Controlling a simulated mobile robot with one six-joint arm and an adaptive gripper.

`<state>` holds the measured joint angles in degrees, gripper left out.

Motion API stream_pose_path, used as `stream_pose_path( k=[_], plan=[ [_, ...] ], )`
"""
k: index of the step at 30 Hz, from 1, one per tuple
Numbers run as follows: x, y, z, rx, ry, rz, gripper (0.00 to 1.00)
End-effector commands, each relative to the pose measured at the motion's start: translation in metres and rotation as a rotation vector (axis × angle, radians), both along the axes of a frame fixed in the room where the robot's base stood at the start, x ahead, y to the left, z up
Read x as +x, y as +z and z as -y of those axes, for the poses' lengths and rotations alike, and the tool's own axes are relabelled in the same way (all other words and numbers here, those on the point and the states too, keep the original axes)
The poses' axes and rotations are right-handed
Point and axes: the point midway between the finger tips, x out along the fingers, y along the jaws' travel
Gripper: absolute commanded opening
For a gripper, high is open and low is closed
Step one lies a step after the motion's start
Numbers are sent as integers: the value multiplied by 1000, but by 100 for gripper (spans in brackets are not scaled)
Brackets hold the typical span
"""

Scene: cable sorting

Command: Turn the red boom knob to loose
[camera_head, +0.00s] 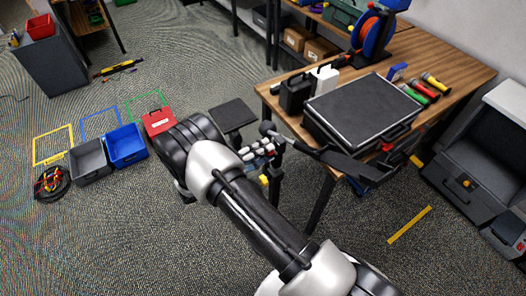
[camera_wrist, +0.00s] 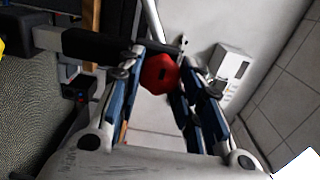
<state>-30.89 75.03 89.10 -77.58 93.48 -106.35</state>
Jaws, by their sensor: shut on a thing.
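The red boom knob (camera_wrist: 159,74) shows in the wrist view as a faceted red knob with a dark mark at its middle. My gripper (camera_wrist: 160,68) has one finger on each side of it and is shut on it. In the head view my gripper (camera_head: 262,150) is at the upper end of a dark stand, beside the table's front left corner. A dark boom (camera_head: 335,160) runs from there to the right, past the table's front edge. The gripped knob is hard to make out in the head view. Its turn setting cannot be read.
The wooden table (camera_head: 465,82) carries a large black case (camera_head: 362,108), a cable reel (camera_head: 370,35) and several small items. A grey bin (camera_head: 90,160), a blue bin (camera_head: 126,145) and a red case (camera_head: 158,121) are on the floor at left. Open floor lies at lower left.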

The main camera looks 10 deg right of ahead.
Motion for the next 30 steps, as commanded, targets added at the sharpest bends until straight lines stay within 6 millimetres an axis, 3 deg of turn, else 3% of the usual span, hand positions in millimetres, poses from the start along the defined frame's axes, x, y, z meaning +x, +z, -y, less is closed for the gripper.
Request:
stream_pose_path(
  k=[8, 9, 18, 30],
  plan=[
    [0, 0, 0, -1, 0, -2, 9],
    [0, 0, 0, -1, 0, -2, 34],
    [0, 0, 0, 0, 0, -1, 55],
    [-1, 0, -5, 0, 2, 0, 55]
  ],
)
